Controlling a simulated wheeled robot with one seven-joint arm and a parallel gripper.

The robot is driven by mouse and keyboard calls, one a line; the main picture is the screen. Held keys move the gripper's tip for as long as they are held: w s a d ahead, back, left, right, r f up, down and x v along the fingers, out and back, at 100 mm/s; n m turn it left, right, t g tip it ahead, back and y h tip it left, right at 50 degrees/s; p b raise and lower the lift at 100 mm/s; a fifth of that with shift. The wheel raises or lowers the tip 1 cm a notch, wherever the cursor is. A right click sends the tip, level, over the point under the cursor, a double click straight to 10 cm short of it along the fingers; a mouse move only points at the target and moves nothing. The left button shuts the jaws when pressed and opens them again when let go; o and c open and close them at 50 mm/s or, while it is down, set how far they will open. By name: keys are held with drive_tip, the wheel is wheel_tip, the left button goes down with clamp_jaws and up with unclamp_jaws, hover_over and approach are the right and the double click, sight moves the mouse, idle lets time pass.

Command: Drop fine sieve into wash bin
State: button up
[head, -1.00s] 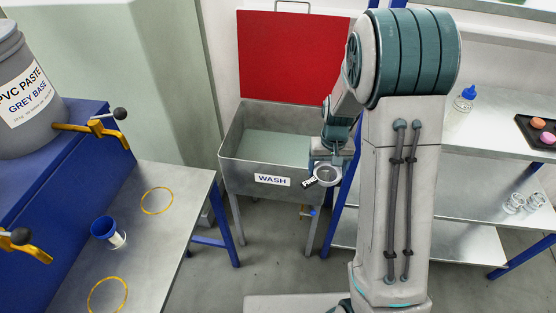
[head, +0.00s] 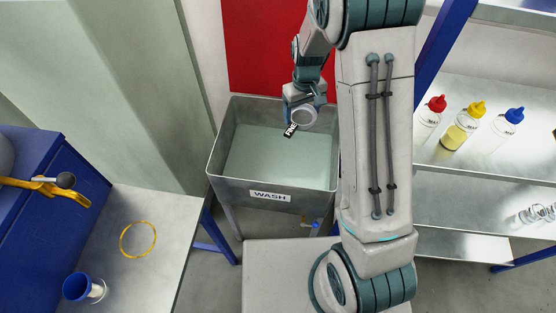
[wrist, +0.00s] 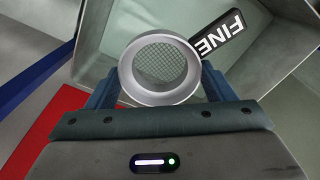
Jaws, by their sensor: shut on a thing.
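The fine sieve (wrist: 160,70) is a round metal ring with grey mesh and a black tag (wrist: 222,36) reading FINE. My gripper (wrist: 160,88) is shut on the sieve, with a blue finger at each side of the ring. In the head view the sieve (head: 304,117) hangs at my gripper over the back right part of the wash bin. The wash bin (head: 269,196) is a grey metal sink with a WASH label and open top. Its pale floor shows below the sieve, and the sieve looks apart from it.
A red panel (head: 262,50) stands behind the bin. A metal bench (head: 150,205) with a yellow ring (head: 138,239) and a blue-topped cup (head: 82,287) is at left. Shelves (head: 465,165) with capped bottles (head: 462,127) are at right, beyond my arm. The bin's left part is clear.

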drive_tip(key=w+a+r+n+p, duration=0.1)
drive_tip(key=a+r+n, duration=0.1)
drive_tip(key=a+n, duration=0.25)
wheel_tip(320, 180, down, 6)
drive_tip(key=b, duration=0.3)
drive_tip(key=shift+a+f+m+b, duration=0.2)
drive_tip(key=shift+a+m+b, duration=0.1)
drive_tip(key=shift+m+b, duration=0.05)
drive_tip(key=o, duration=1)
drive_tip(key=shift+o, duration=0.2)
drive_tip(key=shift+w+r, duration=0.1)
drive_tip(key=shift+r, duration=0.05)
wheel_tip(320, 180, up, 14)
drive_tip(key=shift+f, duration=0.2)
